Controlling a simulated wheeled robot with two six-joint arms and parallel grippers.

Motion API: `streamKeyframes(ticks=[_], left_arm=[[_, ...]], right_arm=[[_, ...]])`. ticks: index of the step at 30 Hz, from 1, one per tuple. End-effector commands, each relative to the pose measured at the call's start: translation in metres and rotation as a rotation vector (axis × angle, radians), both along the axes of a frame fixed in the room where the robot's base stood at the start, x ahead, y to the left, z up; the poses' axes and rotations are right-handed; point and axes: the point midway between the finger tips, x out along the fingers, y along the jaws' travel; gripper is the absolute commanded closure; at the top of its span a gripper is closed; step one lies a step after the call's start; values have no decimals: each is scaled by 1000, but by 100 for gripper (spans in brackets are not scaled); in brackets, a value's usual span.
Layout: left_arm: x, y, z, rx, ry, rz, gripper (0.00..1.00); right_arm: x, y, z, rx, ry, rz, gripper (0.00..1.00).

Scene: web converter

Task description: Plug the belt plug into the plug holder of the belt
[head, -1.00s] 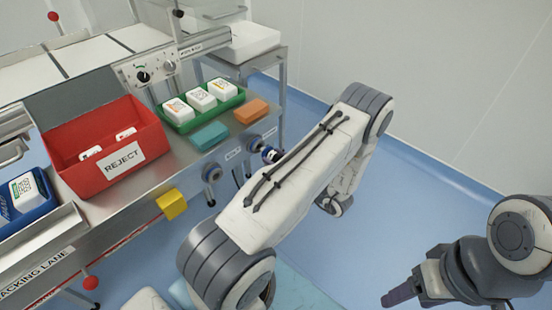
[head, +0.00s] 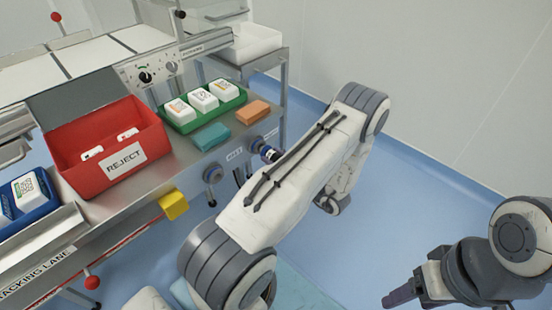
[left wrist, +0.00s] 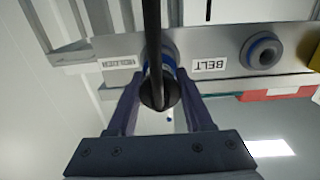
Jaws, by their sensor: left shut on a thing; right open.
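The belt plug, dark with a blue ring, shows in the left wrist view (left wrist: 160,88) and beside my forearm in the head view (head: 270,154). My left gripper (left wrist: 158,95) is shut on it, with a finger on each side; my arm hides this gripper in the head view. The plug faces a holder (head: 255,143) on the bench front, which it mostly covers in the wrist view. I cannot tell whether they touch. A BELT label (left wrist: 209,65) lies between this holder and another blue-ringed holder (left wrist: 265,52). My right gripper (head: 402,297) is open and empty, away from the bench.
A black cable (left wrist: 152,30) crosses the wrist view to the plug. On the bench are a red REJECT bin (head: 85,175), a green tray (head: 218,118), a teal block (head: 211,137) and an orange block (head: 253,112). A yellow block (head: 174,205) juts from the front.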

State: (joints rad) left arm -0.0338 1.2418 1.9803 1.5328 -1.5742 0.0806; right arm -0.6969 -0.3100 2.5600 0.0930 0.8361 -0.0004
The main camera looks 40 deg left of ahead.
Motion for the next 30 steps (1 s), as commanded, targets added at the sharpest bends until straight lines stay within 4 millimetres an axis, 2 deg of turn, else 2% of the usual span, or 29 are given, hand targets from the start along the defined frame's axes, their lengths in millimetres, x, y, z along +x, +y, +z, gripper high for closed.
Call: streamKeyframes(ticks=[30], left_arm=[[1,17,0,1,0,0,100]], right_arm=[[0,0,1,0,0,0,34]])
